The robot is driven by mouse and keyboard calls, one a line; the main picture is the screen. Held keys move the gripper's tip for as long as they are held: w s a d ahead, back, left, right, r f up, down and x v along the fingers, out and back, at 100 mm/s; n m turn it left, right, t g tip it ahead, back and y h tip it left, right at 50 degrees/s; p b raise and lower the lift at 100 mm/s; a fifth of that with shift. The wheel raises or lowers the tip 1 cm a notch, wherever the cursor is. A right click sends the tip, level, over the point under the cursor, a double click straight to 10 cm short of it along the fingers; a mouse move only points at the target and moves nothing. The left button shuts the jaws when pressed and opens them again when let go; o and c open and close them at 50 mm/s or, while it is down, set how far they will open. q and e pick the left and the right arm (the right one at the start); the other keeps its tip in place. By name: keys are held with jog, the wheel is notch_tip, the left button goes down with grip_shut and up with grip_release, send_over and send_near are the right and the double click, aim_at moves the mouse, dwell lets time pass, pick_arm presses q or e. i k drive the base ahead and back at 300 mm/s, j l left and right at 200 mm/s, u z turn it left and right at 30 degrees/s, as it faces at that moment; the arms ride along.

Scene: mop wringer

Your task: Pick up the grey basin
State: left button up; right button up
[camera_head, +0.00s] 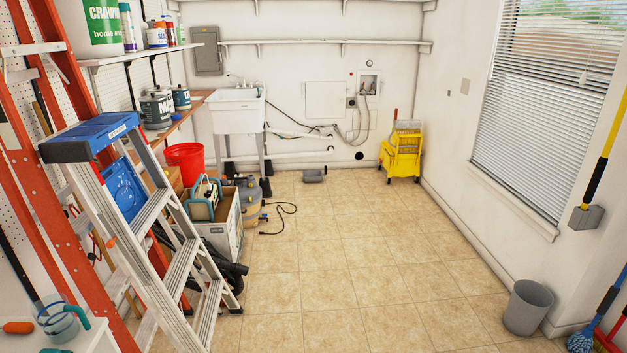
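A small grey container (314,175) sits on the tiled floor near the back wall, in the middle of the head view. It looks low and box-like, but it is too small to make out in detail. A larger grey round bin (528,307) stands upright on the floor at the lower right, close to the right wall. Its top is open. I cannot tell for certain which of the two is the grey basin. Neither of my grippers shows in this view.
A yellow mop wringer bucket (402,158) stands in the back right corner. A stepladder (150,215) and a cluttered box (222,232) crowd the left. A cord (283,207) lies on the floor. A blue mop (580,342) is at lower right. The central floor is clear.

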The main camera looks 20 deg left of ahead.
aim_at(308, 175)
jog(key=i+u, duration=0.1)
jog(key=i, duration=0.75)
jog(key=i+l+u, duration=0.15)
jog(key=i, duration=0.75)
jog(key=i+u, duration=0.3)
jog(key=i, duration=3.75)
jog(key=i+l, duration=0.1)
jog(key=i, duration=1.25)
jog(key=i+j+u, duration=0.1)
jog(key=i+u, duration=0.2)
jog(key=i, duration=0.6)
jog(key=i+l+u, duration=0.1)
jog(key=i+u, duration=0.2)
jog(key=i, duration=0.55)
